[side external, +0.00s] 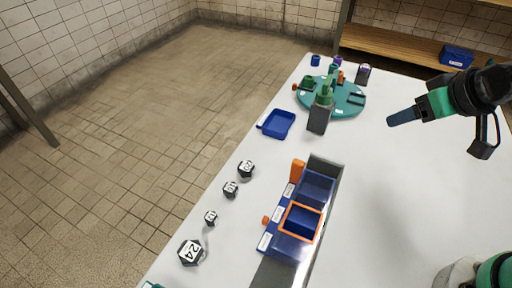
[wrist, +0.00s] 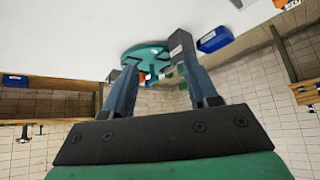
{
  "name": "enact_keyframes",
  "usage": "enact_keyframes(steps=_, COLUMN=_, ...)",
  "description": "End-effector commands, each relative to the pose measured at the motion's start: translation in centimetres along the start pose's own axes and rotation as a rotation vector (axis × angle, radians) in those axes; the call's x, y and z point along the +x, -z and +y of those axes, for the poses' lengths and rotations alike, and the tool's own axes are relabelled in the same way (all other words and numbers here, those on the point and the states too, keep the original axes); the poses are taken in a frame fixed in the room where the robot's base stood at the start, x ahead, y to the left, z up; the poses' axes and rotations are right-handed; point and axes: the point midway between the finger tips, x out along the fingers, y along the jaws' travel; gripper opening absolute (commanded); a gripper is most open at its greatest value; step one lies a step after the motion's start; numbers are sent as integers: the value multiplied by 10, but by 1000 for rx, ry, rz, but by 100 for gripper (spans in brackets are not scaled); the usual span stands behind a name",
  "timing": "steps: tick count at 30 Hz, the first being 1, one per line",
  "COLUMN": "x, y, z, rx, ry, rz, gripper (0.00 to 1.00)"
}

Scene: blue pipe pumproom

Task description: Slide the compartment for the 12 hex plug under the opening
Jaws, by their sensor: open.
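A blue compartment slider (side external: 317,184) sits in a dark grey rail (side external: 327,165) on the white table in the side external view. An orange-framed opening (side external: 321,226) lies over its middle part, with a dark blue compartment showing inside. White labels run along its left side, too small to read. An upright orange handle (side external: 297,171) stands at its far end, and an orange knob (side external: 265,220) at its left side. My gripper (side external: 390,120) is open and empty, up and right of the slider and well apart from it. Its two fingers show spread in the wrist view (wrist: 160,72).
Several black hex plugs with white numbered tops stand left of the slider; the nearest (side external: 190,252) reads 24. A blue tray (side external: 278,124) and a green turntable (side external: 345,101) with a grey-green upright fixture (side external: 320,115) are farther back. The table right of the slider is clear.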

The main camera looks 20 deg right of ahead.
Motion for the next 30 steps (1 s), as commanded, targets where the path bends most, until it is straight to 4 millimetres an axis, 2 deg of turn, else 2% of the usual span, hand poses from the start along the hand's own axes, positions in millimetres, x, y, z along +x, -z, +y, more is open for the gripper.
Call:
enact_keyframes(steps=7, x=0, y=0, z=-1, rx=-6, ry=4, rz=-2, gripper=50)
enact_keyframes(steps=10, x=3, y=4, z=-12, rx=-58, ry=34, rz=-22, gripper=50)
enact_keyframes(steps=13, x=10, y=10, z=-35, rx=-177, ry=98, rz=-64, gripper=50)
enact_keyframes(steps=16, x=20, y=13, z=-67, rx=-330, ry=183, rz=-115, gripper=50)
enact_keyframes(steps=21, x=35, y=7, z=-115, rx=-560, ry=310, rz=-182, gripper=50)
enact_keyframes(steps=24, x=41, y=2, z=-133, rx=-645, ry=358, rz=-204, gripper=50)
enact_keyframes(steps=30, x=49, y=-3, z=-144, rx=-694, ry=385, rz=-217, gripper=50)
